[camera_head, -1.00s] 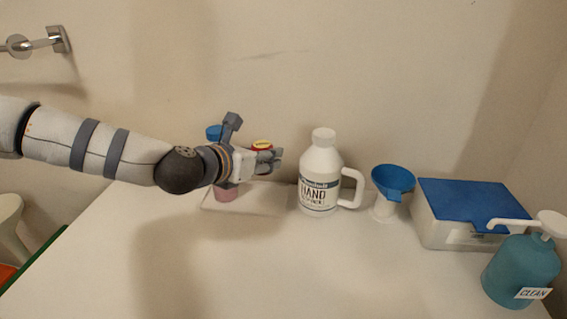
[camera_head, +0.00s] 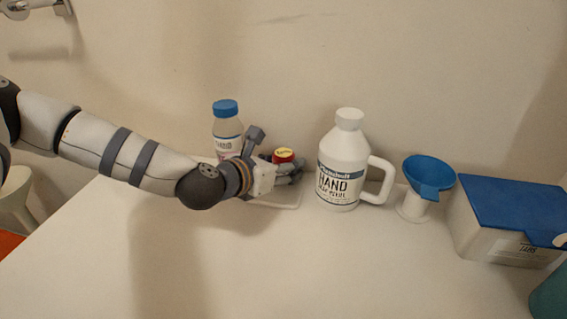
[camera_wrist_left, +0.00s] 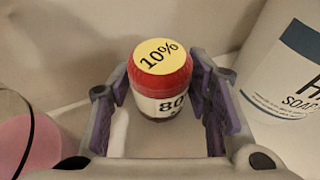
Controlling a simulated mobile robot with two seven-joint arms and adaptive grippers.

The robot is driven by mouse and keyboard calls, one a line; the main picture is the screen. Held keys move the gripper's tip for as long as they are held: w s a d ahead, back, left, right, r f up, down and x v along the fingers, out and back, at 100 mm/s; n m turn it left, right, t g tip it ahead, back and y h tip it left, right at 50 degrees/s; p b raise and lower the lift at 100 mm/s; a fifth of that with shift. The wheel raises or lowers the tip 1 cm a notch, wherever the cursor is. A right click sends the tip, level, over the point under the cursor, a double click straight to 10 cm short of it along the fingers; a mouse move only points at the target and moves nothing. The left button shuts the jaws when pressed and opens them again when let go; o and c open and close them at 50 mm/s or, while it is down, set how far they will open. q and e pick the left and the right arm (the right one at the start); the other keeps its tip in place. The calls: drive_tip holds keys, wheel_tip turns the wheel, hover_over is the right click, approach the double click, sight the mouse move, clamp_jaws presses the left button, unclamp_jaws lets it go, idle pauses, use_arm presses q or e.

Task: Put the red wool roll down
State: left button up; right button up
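No red wool roll shows. A small jar (camera_head: 284,157) with a red lid and a yellow top stands upright at the front of my left gripper (camera_head: 288,170). My right gripper is not in view.
A blue-capped bottle (camera_head: 226,127) with pink content stands close left, behind my wrist. A white hand soap jug (camera_head: 343,165) stands close right. Beyond are a blue funnel (camera_head: 428,178) and a blue-lidded box (camera_head: 510,217). The front of the white tabletop (camera_head: 270,270) is clear.

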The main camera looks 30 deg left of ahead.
use_arm(q)
drive_tip(key=shift+s+r, duration=0.15)
drive_tip(key=shift+r, duration=0.3)
drive_tip(key=p+v, duration=0.3)
drive_tip(key=v, duration=0.8)
drive_tip(key=shift+s+a, duration=0.1)
drive_tip(key=shift+s, duration=0.15)
drive_tip(key=shift+s+f, duration=0.1)
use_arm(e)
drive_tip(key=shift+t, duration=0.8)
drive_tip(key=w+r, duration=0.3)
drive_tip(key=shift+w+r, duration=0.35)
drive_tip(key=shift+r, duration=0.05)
